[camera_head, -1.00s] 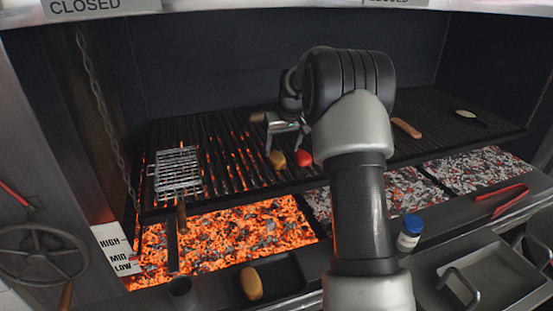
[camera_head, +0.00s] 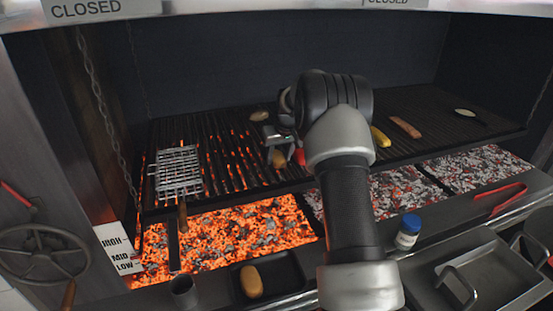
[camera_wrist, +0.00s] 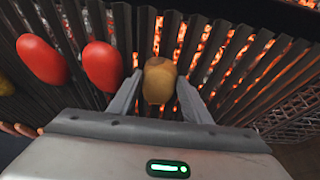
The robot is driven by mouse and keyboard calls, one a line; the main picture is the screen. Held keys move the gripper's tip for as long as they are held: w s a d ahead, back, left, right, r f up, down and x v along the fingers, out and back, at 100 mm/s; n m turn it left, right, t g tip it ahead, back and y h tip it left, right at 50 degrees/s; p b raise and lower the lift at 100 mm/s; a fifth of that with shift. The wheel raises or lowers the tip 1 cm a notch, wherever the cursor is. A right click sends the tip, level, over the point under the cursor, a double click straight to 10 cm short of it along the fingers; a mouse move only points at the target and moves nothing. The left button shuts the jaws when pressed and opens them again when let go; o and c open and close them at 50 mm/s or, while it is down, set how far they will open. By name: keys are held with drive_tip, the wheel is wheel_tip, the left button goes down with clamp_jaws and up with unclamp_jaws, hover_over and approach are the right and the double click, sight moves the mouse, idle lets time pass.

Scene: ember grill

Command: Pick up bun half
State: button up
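A tan rounded piece that looks like a bun half (camera_head: 279,159) lies on the grill bars, left of my arm. In the wrist view the same piece (camera_wrist: 160,82) sits between my two fingers, with a gap on each side. My gripper (camera_head: 282,153) is open and low over the grill at this piece, and its fingers (camera_wrist: 160,98) also show in the wrist view. A similar bun-like piece (camera_head: 251,281) lies in a dark tray at the front, and a brownish one (camera_head: 259,116) lies farther back on the grill.
Two red pieces (camera_wrist: 103,66) lie left of my fingers in the wrist view. A wire grill basket (camera_head: 178,172) is at the left of the grill. A yellow piece (camera_head: 380,137) and a sausage (camera_head: 405,127) lie right of my arm. Embers glow below the bars.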

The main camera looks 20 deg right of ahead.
drive_tip(key=c, duration=0.5)
